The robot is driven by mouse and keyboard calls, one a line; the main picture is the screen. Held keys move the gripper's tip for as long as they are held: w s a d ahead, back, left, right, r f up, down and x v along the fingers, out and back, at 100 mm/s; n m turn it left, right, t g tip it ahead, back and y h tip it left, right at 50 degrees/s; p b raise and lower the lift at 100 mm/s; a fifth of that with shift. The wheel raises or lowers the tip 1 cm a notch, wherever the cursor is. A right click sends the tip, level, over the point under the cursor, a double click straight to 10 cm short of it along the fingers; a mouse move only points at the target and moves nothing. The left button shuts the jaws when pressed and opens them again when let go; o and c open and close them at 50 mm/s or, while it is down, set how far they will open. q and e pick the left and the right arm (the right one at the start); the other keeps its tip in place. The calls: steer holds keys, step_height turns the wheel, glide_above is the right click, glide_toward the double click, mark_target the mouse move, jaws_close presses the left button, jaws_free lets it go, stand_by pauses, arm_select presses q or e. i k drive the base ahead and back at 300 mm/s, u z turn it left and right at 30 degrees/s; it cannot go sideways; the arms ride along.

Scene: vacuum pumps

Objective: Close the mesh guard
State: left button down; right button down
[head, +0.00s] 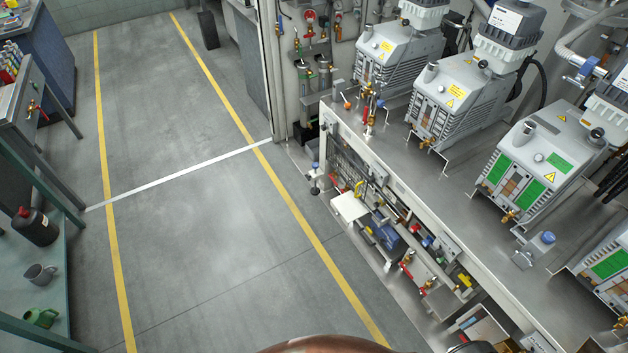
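I cannot make out a mesh guard with certainty. A dark, grid-like panel (347,160) shows under the near edge of the pump bench, at its far end. It is small and partly covered by fittings, so I cannot tell whether it is a guard or how it stands. Neither of my grippers is in view.
Several grey vacuum pumps (461,92) stand on the metal bench (395,147) at the right. Valves and boxes fill the space below it. A shelf with a dark bottle (35,227) and mugs is at the left. The floor between the yellow lines (190,200) is clear.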

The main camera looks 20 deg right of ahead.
mark_target(342, 170)
steer(key=u, duration=0.1)
steer(key=i, duration=1.25)
steer(key=z, duration=0.6)
